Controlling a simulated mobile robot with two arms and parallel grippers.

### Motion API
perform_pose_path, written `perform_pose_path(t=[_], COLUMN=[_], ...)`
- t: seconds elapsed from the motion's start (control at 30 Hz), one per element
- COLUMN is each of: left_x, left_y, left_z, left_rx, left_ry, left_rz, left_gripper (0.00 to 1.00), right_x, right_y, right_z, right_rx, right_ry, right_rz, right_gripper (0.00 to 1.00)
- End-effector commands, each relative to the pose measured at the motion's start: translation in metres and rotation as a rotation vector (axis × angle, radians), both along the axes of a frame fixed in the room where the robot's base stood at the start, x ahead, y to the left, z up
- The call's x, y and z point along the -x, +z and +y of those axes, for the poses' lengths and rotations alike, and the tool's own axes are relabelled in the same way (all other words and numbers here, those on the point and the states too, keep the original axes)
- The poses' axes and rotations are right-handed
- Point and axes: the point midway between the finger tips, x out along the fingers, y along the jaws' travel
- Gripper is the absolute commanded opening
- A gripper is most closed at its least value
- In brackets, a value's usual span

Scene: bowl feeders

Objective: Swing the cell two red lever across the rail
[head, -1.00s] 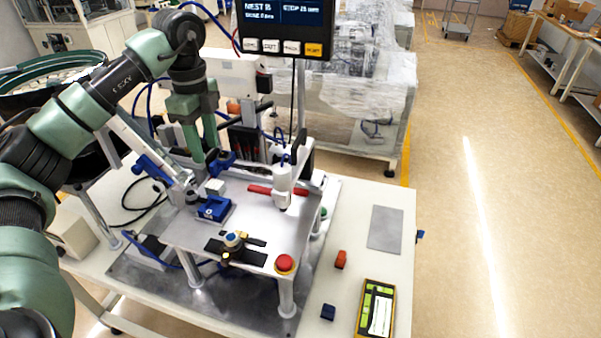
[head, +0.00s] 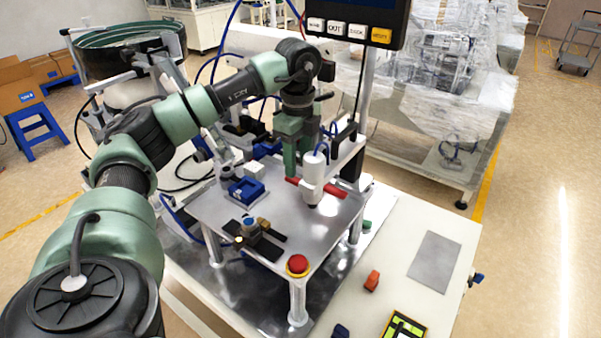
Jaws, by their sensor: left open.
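The red lever (head: 335,190) is a flat red bar near the back of the raised metal plate (head: 215,210). A white cylindrical tool head (head: 313,180) stands in front of its middle and hides part of it. My left gripper (head: 297,168) points down with green fingers, open, at the lever's left end. One fingertip overlaps that end in the picture; I cannot tell whether it touches. My right gripper is not in view. I cannot make out the rail or a cell number.
A blue block (head: 246,190) sits on the plate left of the lever. A black fixture with a blue-topped knob (head: 249,225) and a red button (head: 298,264) are nearer the front. A dark display (head: 365,15) on a post stands behind. The table's right side holds a grey sheet (head: 435,262).

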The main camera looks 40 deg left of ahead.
Motion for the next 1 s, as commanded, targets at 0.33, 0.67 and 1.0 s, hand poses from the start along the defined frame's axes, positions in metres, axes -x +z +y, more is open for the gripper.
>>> perform_pose_path(t=[0.33,0.67,1.0], left_x=[0.001,0.000,0.000], left_y=[-0.038,-0.040,-0.040], left_z=[0.000,0.000,0.000], left_rx=[0.000,0.000,0.001], left_ry=[0.000,0.000,0.000], left_rz=[0.001,0.000,0.000], left_gripper=[0.42,0.25,0.00], right_x=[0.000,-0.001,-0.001], right_y=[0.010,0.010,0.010], right_z=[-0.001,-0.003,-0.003], right_rx=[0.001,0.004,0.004], right_ry=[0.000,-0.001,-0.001], right_rz=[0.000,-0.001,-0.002], right_gripper=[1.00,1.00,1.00])
